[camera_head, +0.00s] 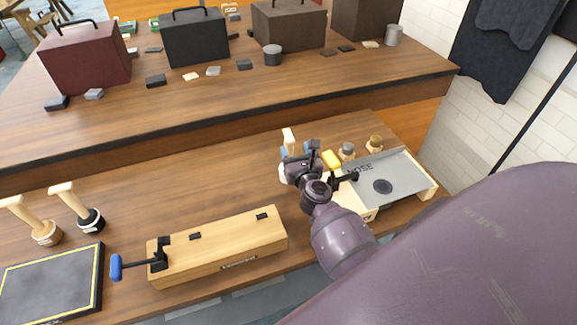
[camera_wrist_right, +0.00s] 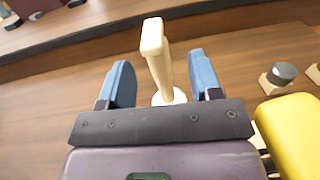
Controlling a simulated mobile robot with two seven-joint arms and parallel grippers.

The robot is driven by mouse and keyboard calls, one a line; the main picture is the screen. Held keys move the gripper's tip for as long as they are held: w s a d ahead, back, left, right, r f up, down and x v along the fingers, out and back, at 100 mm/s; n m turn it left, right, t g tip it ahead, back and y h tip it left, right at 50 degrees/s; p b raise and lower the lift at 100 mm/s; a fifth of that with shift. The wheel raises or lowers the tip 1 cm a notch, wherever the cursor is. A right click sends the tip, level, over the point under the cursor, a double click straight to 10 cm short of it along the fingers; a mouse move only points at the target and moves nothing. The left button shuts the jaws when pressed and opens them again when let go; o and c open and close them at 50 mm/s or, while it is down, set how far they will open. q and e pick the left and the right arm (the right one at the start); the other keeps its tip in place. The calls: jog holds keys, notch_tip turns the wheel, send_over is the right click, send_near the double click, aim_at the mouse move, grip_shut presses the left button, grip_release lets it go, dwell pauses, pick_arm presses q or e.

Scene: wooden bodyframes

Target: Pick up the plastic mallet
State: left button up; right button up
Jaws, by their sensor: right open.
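A mallet with a pale cream handle (camera_wrist_right: 154,42) and a white lower end (camera_wrist_right: 178,97) stands upright on the table; it looks like the plastic mallet. In the head view its handle (camera_head: 289,139) shows just behind my right gripper (camera_head: 296,152), and its lower part is mostly hidden. In the right wrist view my right gripper (camera_wrist_right: 162,82) is open, with one blue finger on each side of the mallet in the picture. I see no contact. I cannot tell whether the handle is fully between the fingertips. My left gripper is not in view.
Two other upright mallets, one with a tan head (camera_head: 46,234) and one with a black head (camera_head: 92,221), stand at left. A long wooden box (camera_head: 225,250) lies in front. A yellow block (camera_head: 331,160) and grey tray (camera_head: 405,175) are close right of my gripper.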

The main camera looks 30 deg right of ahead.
aim_at(287, 138)
jog(key=shift+x, duration=1)
jog(key=w, duration=0.1)
jog(key=w+b, duration=0.1)
jog(key=w+f, duration=0.1)
jog(key=shift+w+d+f+b, duration=0.1)
jog(key=shift+w+d+b, duration=0.25)
jog(key=shift+w+b, duration=0.05)
jog(key=shift+w+d, duration=0.25)
jog(key=shift+w, duration=0.35)
jog(key=c, duration=0.9)
jog(key=shift+c, duration=0.6)
